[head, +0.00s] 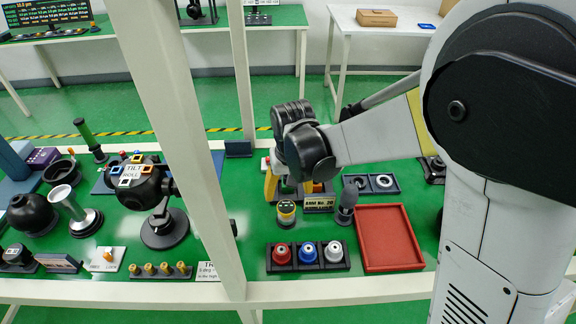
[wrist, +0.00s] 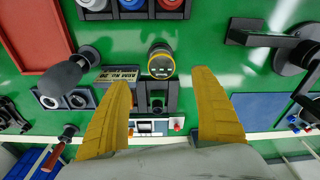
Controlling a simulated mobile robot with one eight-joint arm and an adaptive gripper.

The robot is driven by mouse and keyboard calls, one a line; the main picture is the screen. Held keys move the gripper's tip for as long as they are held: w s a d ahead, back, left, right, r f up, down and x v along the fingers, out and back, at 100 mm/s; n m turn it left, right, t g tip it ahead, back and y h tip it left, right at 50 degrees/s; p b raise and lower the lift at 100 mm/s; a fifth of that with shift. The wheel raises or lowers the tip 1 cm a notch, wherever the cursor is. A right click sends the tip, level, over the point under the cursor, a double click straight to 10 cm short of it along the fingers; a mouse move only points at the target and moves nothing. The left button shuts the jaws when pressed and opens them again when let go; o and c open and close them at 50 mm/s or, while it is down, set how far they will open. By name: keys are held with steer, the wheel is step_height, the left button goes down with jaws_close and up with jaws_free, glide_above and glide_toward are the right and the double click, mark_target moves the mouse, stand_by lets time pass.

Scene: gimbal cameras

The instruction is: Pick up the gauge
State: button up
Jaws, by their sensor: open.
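The gauge appears to be the small upright cylinder with a yellow band and a dark, marked face (head: 286,213); it stands on the green bench. It also shows in the wrist view (wrist: 161,62), just beyond the fingertips and roughly centred between them. My gripper (head: 290,192) is open and points down behind the gauge in the head view. In the wrist view its two yellow fingers (wrist: 162,80) are wide apart with nothing held between them. The gap between fingertips and gauge is hard to judge.
A dark knobbed post (head: 345,207) stands right of the gauge. A rack with red, blue and white round pieces (head: 308,257) is in front, and a red tray (head: 386,238) lies to the right. A labelled block (head: 319,203) is close behind. A white frame post (head: 190,140) rises left.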

mark_target(286, 207)
steer(key=f, duration=0.1)
steer(key=f+b, duration=0.1)
steer(key=f, duration=0.1)
steer(key=f+b, duration=0.1)
steer(key=f, duration=0.1)
steer(key=shift+w+a+f, duration=0.2)
steer(key=shift+w+f, duration=0.05)
steer(key=f+b, duration=0.1)
steer(key=f, duration=0.1)
steer(key=w+f+b, duration=0.1)
steer(key=f+b, duration=0.1)
steer(key=f, duration=0.1)
steer(key=shift+w+f, duration=0.1)
steer(key=shift+f, duration=0.15)
steer(key=shift+r, duration=0.1)
jaws_close()
